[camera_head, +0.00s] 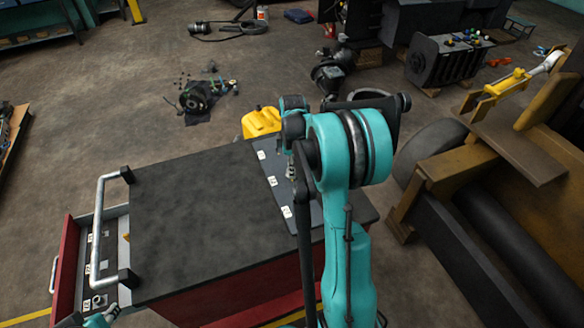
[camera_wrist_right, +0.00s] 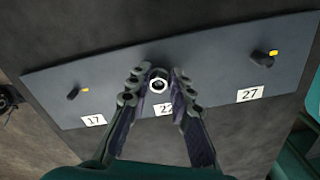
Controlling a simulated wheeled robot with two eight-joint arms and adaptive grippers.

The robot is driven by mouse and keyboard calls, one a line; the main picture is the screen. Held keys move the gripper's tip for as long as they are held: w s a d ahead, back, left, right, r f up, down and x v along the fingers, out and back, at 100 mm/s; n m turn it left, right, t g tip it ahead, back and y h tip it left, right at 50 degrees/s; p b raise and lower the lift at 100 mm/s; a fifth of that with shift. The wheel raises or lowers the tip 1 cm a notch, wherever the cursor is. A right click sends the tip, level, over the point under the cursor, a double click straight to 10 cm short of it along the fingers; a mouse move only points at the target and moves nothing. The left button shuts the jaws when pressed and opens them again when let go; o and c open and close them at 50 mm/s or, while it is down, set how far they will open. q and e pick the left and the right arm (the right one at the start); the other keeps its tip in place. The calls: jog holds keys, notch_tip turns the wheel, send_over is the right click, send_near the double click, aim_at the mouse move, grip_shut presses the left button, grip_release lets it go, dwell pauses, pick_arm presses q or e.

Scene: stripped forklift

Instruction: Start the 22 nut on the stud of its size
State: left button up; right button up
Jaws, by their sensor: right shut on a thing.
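A dark plate (camera_head: 268,168) lies on the cart top; it also shows in the wrist view (camera_wrist_right: 212,82). Its labels read 17 (camera_wrist_right: 94,120), 22 (camera_wrist_right: 164,110) and 27 (camera_wrist_right: 250,94). Short dark studs stand by the 17 (camera_wrist_right: 73,94) and the 27 (camera_wrist_right: 259,58). My right gripper (camera_wrist_right: 158,88) is shut on a ring-like nut (camera_wrist_right: 159,85), in line with the 22 label. The nut hides the 22 stud; I cannot tell whether it is around it. In the head view my right gripper (camera_head: 291,172) is over the plate. My left gripper (camera_head: 103,317) is barely visible at the lower left.
The dark cart top (camera_head: 195,215) is bare left of the plate. An open red drawer (camera_head: 65,265) and a metal handle (camera_head: 100,225) are on its left. A yellow container (camera_head: 260,122) stands behind the cart. The yellow forklift body (camera_head: 455,165) is at the right.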

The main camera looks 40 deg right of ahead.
jog(key=m, duration=0.7)
jog(key=shift+s+a+f, duration=0.1)
jog(key=shift+s+a, duration=0.05)
jog(key=shift+a, duration=0.15)
jog(key=o, duration=1)
jog(key=shift+m, duration=0.3)
